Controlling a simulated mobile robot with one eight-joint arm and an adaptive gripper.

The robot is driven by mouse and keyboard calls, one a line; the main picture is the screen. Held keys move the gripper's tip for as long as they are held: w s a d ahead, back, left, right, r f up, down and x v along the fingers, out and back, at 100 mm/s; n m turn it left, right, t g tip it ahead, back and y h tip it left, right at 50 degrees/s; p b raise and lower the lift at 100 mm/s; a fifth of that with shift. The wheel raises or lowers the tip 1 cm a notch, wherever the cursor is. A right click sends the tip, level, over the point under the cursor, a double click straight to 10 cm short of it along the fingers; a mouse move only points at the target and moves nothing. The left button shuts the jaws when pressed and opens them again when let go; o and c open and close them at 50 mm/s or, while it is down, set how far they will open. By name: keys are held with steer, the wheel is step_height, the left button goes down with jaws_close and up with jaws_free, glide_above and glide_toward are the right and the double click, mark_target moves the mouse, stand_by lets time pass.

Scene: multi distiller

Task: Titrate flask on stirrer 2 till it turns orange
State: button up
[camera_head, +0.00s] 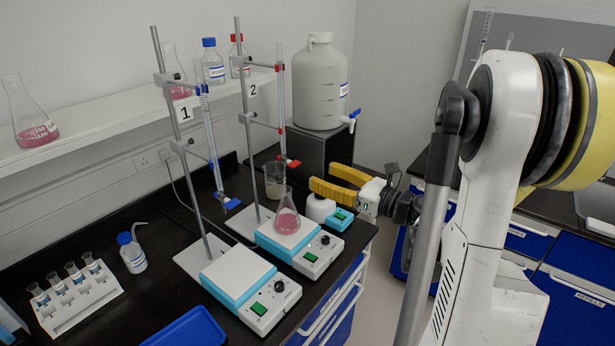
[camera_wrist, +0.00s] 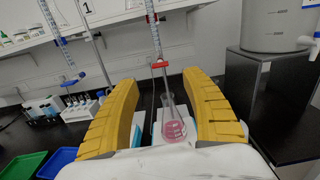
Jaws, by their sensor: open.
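The conical flask (camera_head: 287,222) holds pink liquid and stands upright on stirrer 2 (camera_head: 313,258), under burette 2 (camera_head: 280,95). The burette's red tap (camera_head: 292,162) sits above the flask mouth. My gripper (camera_head: 321,176) is open and empty, with its yellow fingers to the right of the red tap and pointing towards it. In the wrist view, the red tap (camera_wrist: 161,64) appears between my open fingertips (camera_wrist: 160,79), apart from them and farther off. The pink flask (camera_wrist: 174,130) shows lower, between the fingers, with its base partly cut off by my gripper body.
Stirrer 1 (camera_head: 255,296) stands empty in front, under burette 1 with a blue tap (camera_head: 232,203). A beaker (camera_head: 274,184) is behind the flask. A large white carboy (camera_head: 318,85) stands on a black box (camera_head: 325,145) behind my gripper. A vial rack (camera_head: 78,293) is at left.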

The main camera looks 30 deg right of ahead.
mark_target(298, 165)
steer(key=b+x, duration=0.1)
steer(key=x, duration=0.9)
steer(key=shift+w+a+b, duration=0.1)
steer(key=shift+w+b, duration=0.2)
jaws_close()
